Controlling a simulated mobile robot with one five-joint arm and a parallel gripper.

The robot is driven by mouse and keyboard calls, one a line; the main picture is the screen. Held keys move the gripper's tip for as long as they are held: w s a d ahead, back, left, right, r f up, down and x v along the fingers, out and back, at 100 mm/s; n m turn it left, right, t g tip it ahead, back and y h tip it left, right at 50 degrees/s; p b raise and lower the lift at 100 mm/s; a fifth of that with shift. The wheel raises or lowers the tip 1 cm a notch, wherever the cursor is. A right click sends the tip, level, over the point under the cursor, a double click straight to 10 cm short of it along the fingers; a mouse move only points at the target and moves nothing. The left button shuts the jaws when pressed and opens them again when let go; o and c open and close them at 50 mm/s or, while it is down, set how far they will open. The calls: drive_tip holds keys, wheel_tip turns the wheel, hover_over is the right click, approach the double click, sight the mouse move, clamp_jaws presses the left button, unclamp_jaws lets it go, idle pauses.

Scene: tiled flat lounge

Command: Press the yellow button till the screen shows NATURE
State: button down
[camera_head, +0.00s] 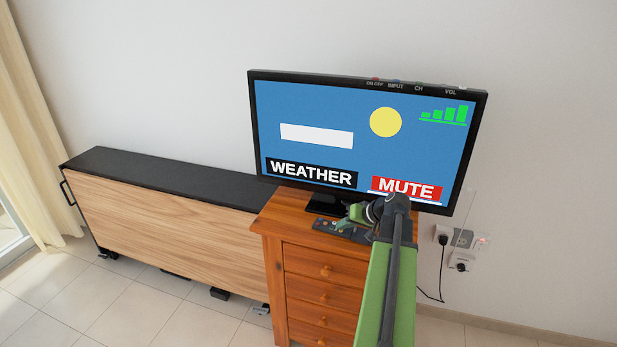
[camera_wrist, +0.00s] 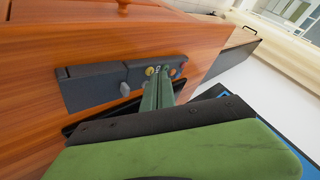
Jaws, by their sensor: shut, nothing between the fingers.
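The television (camera_head: 330,105) stands on the wooden drawer chest and its screen reads WEATHER, with a red MUTE label. A dark grey remote (camera_head: 325,227) lies on the chest top in front of it; the remote also shows in the wrist view (camera_wrist: 92,88). The yellow button (camera_wrist: 150,71) is near its coloured end, right beside my fingertips. My gripper (camera_wrist: 161,76) is shut and empty, with its tips over the row of coloured buttons, partly hiding them. My gripper also shows in the head view (camera_head: 343,221). I cannot tell whether the tips touch a button.
The wooden chest (camera_head: 318,262) carries the television and remote. A long low cabinet (camera_head: 170,215) with a black top stands to the left. Wall sockets with plugs (camera_head: 460,245) and a cable are at the right. Tiled floor (camera_head: 130,300) is clear in front of the cabinet.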

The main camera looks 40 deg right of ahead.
drive_tip(key=shift+f, duration=0.2)
idle(0.4)
drive_tip(key=shift+r, duration=0.15)
drive_tip(key=shift+r+p, duration=0.5)
drive_tip(key=shift+r, duration=0.05)
wheel_tip(320, 180, up, 6)
drive_tip(key=p, duration=0.6)
idle(0.3)
